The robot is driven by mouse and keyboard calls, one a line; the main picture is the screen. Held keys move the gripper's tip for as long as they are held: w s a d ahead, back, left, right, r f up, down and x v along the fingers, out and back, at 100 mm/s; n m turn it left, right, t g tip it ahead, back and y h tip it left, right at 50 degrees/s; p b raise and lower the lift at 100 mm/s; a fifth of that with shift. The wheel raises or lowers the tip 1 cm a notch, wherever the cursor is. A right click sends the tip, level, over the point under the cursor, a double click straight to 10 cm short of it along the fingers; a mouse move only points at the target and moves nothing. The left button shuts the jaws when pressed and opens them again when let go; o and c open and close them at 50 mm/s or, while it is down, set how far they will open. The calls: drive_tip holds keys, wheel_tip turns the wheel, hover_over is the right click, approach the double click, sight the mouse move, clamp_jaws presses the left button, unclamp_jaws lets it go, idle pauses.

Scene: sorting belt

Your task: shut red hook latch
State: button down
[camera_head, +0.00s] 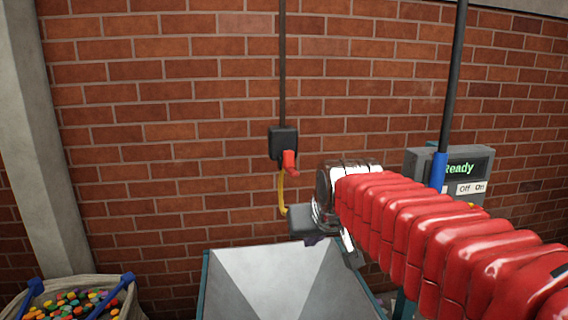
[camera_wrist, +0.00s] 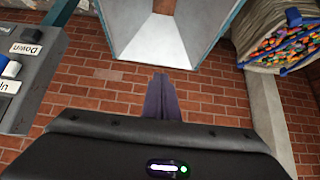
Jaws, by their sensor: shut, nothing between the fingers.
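The red hook latch (camera_head: 289,162) sticks out from a dark box on the brick wall, at the lower end of a dark vertical rail. A yellow curved piece (camera_head: 282,195) hangs below it, its lower end close to my wrist. My gripper (camera_head: 314,240) is below and slightly right of the red latch, apart from it, and partly hidden by my red-sleeved arm. In the wrist view its purple fingers (camera_wrist: 162,98) are together and empty, in front of bare brick. The latch does not show in the wrist view.
A grey metal hopper (camera_head: 245,290) with teal edges stands below my gripper. A control panel (camera_head: 462,165) reading "Ready" is at the right, behind a dark pole with a blue lower part. A sack of colourful pieces (camera_head: 70,300) stands lower left. The wall left of the latch is clear.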

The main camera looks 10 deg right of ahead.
drive_tip(key=w+r+t, duration=0.5)
drive_tip(key=w+r, duration=0.7)
drive_tip(key=r, duration=0.5)
drive_tip(key=shift+w+d+r, duration=0.15)
drive_tip(key=shift+w+r, duration=0.15)
drive_tip(key=shift+w, duration=0.1)
drive_tip(key=shift+w+f, duration=0.1)
hover_over(290, 164)
drive_tip(key=s, duration=0.4)
wheel_tip(290, 164, down, 4)
drive_tip(key=shift+w+r, duration=0.1)
drive_tip(key=shift+w, duration=0.05)
drive_tip(key=shift+w+f, duration=0.1)
drive_tip(key=shift+f, duration=0.3)
drive_tip(key=shift+s+f, duration=0.2)
drive_tip(key=shift+f, duration=0.65)
drive_tip(key=shift+s+f, duration=0.15)
drive_tip(key=shift+f, duration=0.65)
